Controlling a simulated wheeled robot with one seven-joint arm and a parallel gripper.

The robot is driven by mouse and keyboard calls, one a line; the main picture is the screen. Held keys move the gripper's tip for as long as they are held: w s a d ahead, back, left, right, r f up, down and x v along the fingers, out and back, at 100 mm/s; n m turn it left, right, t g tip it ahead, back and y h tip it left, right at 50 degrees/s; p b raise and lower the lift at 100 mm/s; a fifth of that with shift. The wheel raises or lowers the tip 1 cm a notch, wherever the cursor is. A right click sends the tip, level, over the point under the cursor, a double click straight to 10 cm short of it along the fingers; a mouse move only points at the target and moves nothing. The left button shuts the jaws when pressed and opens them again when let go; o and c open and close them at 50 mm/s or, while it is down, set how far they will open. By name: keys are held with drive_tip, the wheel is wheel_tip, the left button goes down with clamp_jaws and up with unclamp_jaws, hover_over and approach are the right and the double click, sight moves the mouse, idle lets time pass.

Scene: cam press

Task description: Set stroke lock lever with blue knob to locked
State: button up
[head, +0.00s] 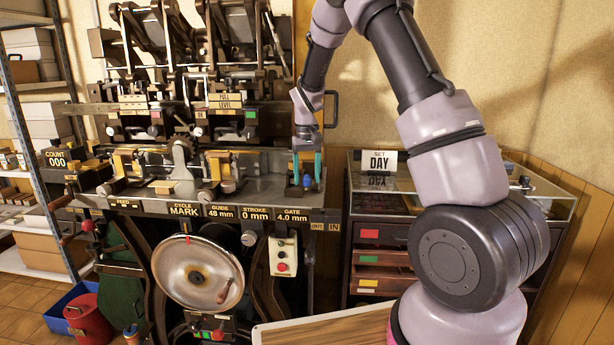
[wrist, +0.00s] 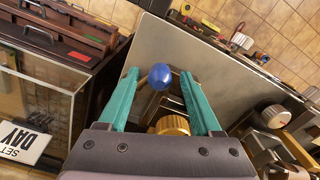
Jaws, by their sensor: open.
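The blue knob (head: 307,182) of the stroke lock lever is at the right end of the press table in the head view. In the wrist view the blue knob (wrist: 159,77) sits between the tips of my teal fingers. My gripper (head: 307,174) points down at it and is open, with a visible gap on each side of the knob in the wrist view (wrist: 160,80). The lever below the knob is mostly hidden, so its lock position cannot be told. The stroke plate (head: 255,214) reads 0 mm.
The press (head: 180,205) with its large handwheel (head: 197,272) stands left of my gripper. A control box with buttons (head: 283,255) hangs below. A drawer cabinet (head: 375,255) with a DAY sign (head: 380,162) stands close on the right. Bare wall lies behind.

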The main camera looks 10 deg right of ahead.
clamp_jaws()
idle(1.4)
